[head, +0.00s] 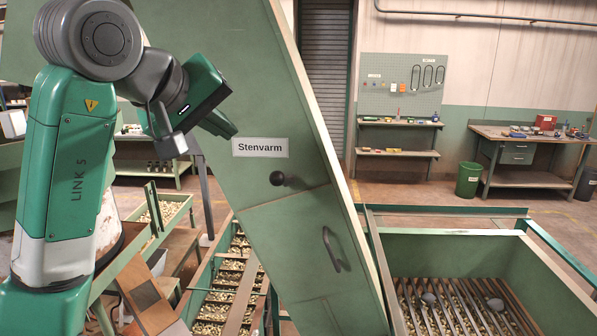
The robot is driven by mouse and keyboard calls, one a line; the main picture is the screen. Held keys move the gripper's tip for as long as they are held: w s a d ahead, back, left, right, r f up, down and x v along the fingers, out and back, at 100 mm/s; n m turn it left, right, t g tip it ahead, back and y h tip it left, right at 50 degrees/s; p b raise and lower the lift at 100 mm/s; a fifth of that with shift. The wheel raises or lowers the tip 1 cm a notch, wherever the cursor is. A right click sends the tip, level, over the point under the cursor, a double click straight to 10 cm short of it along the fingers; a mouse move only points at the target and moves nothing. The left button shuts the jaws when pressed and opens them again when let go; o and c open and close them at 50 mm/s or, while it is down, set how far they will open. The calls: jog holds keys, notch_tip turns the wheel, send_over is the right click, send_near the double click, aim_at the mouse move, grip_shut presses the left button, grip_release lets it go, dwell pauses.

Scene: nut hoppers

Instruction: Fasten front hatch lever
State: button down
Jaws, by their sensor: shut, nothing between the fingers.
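A tilted green hopper panel labelled Stenvarm (240,105) fills the middle of the head view. A dark round knob (278,178), which looks like the end of the hatch lever, sticks out just below the label. Below it is the hatch (285,235), its panel flush with the hopper face as far as I can see, with a dark curved handle (332,250) on its right. My gripper (228,130) is up and left of the knob, by the left edge of the label. It is shut and empty, apart from the knob. The lever's fixing behind the knob is not clear.
A green bin with a slatted grate (455,305) stands at the lower right. Troughs of nuts (225,290) run below the hopper on the left. A workbench (530,145), a green bucket (468,180) and a pegboard (400,85) stand far behind.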

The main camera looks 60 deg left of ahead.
aim_at(284, 180)
jog(key=shift+a, duration=0.1)
jog(key=p+x, duration=0.2)
jog(key=x, duration=0.7)
jog(key=shift+w+a+f, duration=0.15)
jog(key=shift+w, duration=0.15)
jog(key=shift+w+d+f, duration=0.35)
jog(key=shift+d+f, duration=0.35)
jog(key=shift+d, duration=0.05)
jog(key=shift+w+d+f, duration=0.3)
jog(key=shift+d+f, duration=0.4)
